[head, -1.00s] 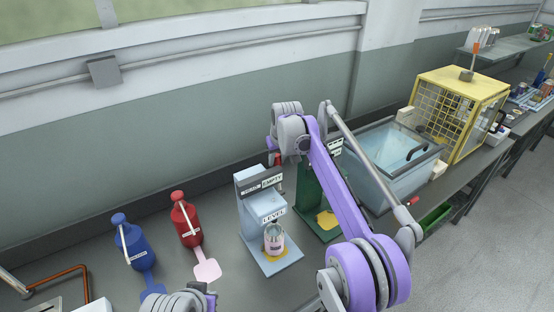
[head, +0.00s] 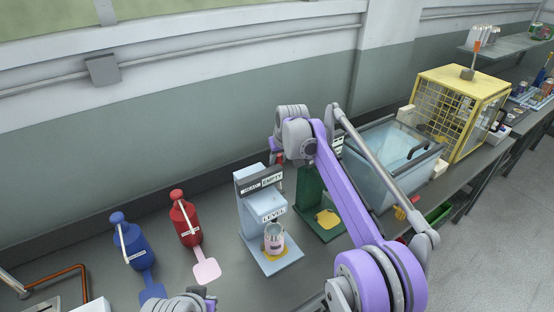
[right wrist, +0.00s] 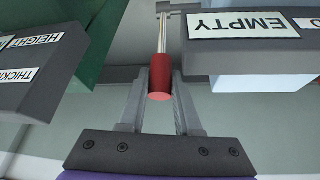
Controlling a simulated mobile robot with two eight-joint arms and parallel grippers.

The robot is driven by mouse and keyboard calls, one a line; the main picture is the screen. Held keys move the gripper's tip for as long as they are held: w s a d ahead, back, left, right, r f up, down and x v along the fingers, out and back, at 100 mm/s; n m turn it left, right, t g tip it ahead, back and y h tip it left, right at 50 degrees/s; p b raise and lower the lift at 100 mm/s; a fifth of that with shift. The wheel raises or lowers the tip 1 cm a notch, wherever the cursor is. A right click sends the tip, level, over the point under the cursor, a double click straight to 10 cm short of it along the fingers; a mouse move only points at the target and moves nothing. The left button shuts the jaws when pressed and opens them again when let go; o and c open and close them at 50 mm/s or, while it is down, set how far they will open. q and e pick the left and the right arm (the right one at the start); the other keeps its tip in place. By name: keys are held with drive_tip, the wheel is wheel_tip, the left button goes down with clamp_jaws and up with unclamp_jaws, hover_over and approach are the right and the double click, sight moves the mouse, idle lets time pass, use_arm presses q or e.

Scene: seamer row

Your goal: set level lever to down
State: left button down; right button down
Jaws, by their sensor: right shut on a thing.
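The pale blue machine (head: 248,215) stands on the bench, with a LEVEL label on its front and an EMPTY label on its top block. A metal can (head: 274,240) stands upright on its base. In the right wrist view a lever with a red grip (right wrist: 160,80) on a thin metal rod comes out beside the EMPTY block. My right gripper (right wrist: 158,72) is shut on the red grip, with one finger on each side. In the head view my right wrist (head: 298,135) largely hides the lever. My left gripper (head: 195,302) is cut off at the bottom edge.
A dark green machine (head: 312,200) stands close to the right. Red (head: 185,220) and blue (head: 130,245) devices stand to the left. A clear tank (head: 385,175) and a yellow cage (head: 465,100) are farther right along the bench.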

drive_tip(key=shift+s+d+t, duration=0.3)
drive_tip(key=shift+s, duration=0.2)
drive_tip(key=shift+w, duration=0.1)
drive_tip(key=c, duration=0.6)
unclamp_jaws()
drive_tip(key=v, duration=1)
drive_tip(key=shift+d+r, duration=0.2)
drive_tip(key=shift+r, duration=0.1)
